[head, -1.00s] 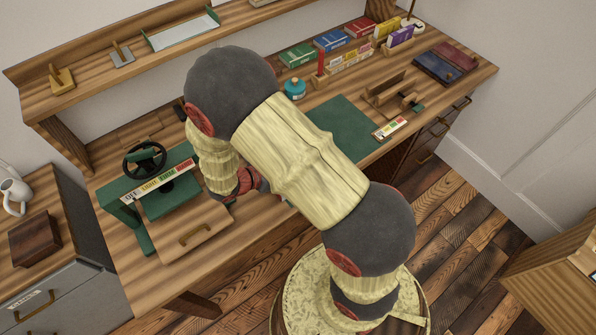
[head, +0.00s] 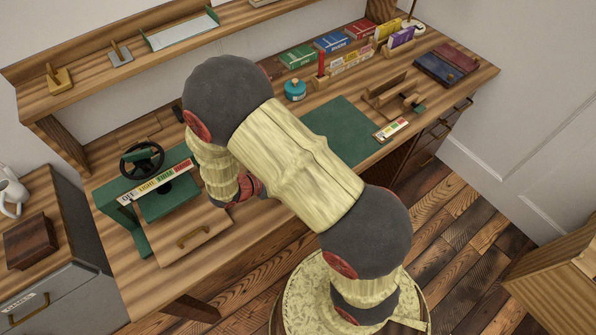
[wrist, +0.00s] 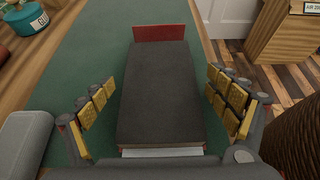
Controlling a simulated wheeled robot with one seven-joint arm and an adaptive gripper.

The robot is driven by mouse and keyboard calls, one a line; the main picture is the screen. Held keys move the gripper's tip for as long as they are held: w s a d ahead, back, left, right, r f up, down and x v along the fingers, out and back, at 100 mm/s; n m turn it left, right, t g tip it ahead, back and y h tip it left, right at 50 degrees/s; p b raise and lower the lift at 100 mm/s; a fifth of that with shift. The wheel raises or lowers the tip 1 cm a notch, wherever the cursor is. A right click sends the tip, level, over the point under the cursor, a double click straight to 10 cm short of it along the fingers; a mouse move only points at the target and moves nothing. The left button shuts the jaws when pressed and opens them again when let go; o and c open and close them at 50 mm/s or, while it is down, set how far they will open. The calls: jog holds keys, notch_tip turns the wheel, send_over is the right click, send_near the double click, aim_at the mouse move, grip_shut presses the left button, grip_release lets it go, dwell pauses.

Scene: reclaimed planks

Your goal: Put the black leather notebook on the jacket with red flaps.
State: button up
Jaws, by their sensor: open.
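A black notebook (wrist: 162,95) lies flat on the green desk mat (wrist: 90,45) in the wrist view, long side pointing away from me. A red flap (wrist: 160,32) of the jacket shows past its far end. A pale strip with small red edges shows at its near end, so the notebook appears to lie on the jacket; most of the jacket is hidden. My gripper (wrist: 161,98) is open, one finger on each side of the notebook, with green mat visible in the gaps. In the head view my arm hides the notebook, the jacket and most of my gripper.
The green mat (head: 335,130) has free room at right. A turquoise pot (head: 295,90), small boxes (head: 298,56) and a wooden holder (head: 390,97) stand around it. A green stand with a black wheel (head: 143,160) is at left. A shelf (head: 95,68) runs along the back.

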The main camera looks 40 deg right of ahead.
jog(key=shift+r, duration=0.25)
jog(key=p+v, duration=0.4)
jog(key=v, duration=0.7)
jog(key=shift+a+r, duration=0.1)
jog(key=shift+a, duration=0.2)
jog(key=shift+a+r, duration=0.1)
jog(key=shift+r, duration=0.15)
jog(key=s+r+m+t+y, duration=0.1)
jog(key=s+r+m+y, duration=0.3)
jog(key=r, duration=0.5)
jog(key=s+a+r+m+t+y, duration=0.1)
jog(key=s+r+m+y, duration=0.3)
jog(key=r+m, duration=0.4)
jog(key=s+r+m+t+y, duration=0.3)
jog(key=r+m, duration=0.3)
jog(key=r, duration=0.5)
jog(key=shift+s+a+y, duration=0.3)
jog(key=shift+s+y, duration=0.2)
jog(key=shift+y, duration=0.1)
